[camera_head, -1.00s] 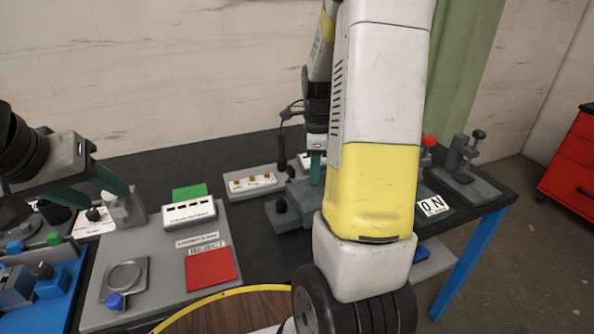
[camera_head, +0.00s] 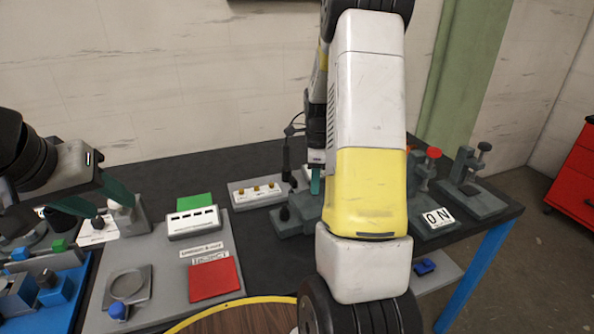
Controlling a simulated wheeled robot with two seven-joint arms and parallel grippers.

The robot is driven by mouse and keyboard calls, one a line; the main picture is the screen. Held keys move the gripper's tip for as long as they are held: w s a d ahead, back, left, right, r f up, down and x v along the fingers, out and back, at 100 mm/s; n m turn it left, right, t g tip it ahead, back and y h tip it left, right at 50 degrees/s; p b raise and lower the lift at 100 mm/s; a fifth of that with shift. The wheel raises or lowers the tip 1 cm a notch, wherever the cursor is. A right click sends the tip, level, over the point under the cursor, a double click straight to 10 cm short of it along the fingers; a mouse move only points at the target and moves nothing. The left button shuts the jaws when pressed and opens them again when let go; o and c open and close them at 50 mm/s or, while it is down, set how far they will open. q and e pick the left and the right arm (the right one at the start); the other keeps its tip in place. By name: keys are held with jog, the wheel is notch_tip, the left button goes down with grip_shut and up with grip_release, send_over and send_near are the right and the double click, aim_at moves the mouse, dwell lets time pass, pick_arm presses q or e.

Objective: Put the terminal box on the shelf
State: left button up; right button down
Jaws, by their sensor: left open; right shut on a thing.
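A light box with a row of yellow terminals (camera_head: 257,191) sits at the back middle of the table; I cannot tell whether it is the terminal box. A white box with several dark slots (camera_head: 193,221) stands on the grey board at the left. My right gripper (camera_head: 316,183), with teal fingers, is shut by the dark grey block (camera_head: 296,214); my own arm covers much of it, and what it holds is not clear. My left gripper (camera_head: 113,207) is open, near a small knobbed grey fixture at the left. A low shelf (camera_head: 441,277) shows under the table's right side.
A red plate (camera_head: 214,279) lies on the grey board, with a green block (camera_head: 195,201) behind. A round wooden top (camera_head: 250,319) fills the near middle. A red cabinet (camera_head: 575,170) stands far right.

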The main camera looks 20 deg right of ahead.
jog(key=c, duration=1.3)
grip_release()
jog(key=shift+o, duration=0.2)
